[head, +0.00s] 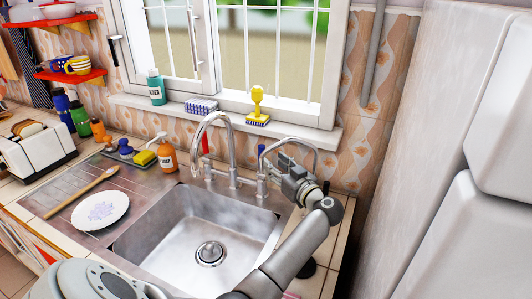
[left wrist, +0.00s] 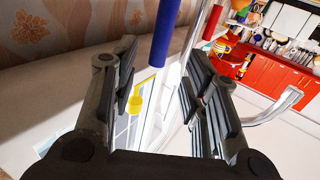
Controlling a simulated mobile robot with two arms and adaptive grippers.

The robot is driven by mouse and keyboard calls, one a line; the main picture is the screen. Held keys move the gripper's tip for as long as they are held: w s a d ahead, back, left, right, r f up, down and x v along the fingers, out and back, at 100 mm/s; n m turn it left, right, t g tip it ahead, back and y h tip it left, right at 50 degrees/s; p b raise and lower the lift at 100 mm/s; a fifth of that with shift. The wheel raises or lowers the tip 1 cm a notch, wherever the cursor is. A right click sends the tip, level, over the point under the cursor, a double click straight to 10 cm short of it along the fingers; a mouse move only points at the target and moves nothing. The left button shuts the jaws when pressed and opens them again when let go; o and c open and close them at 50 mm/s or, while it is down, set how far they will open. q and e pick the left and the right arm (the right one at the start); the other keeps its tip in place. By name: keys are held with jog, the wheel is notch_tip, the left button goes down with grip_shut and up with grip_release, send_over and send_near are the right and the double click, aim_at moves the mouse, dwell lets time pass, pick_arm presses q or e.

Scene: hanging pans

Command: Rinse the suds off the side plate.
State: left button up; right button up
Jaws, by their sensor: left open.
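The side plate (head: 100,210) is white with pale suds on it and lies flat on the ribbed drainboard left of the sink. The empty steel sink (head: 170,240) has a curved tap (head: 212,116) behind it, with no water visible. The tap has a red handle (head: 205,143) and a blue handle (head: 262,151). My left gripper (head: 284,166) is open at the right of the tap, close to the blue handle. In the left wrist view the blue handle (left wrist: 166,30) shows between the spread fingers; I cannot tell whether they touch. My right gripper is not in view.
A wooden spoon (head: 82,192), yellow sponge (head: 144,158) and orange soap bottle (head: 167,154) stand or lie around the drainboard. A tall white fridge (head: 440,150) bounds the right side.

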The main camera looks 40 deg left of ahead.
pick_arm(q)
jog(key=x, duration=0.8)
jog(key=shift+a+f+p, duration=0.1)
jog(key=shift+p, duration=0.3)
grip_shut()
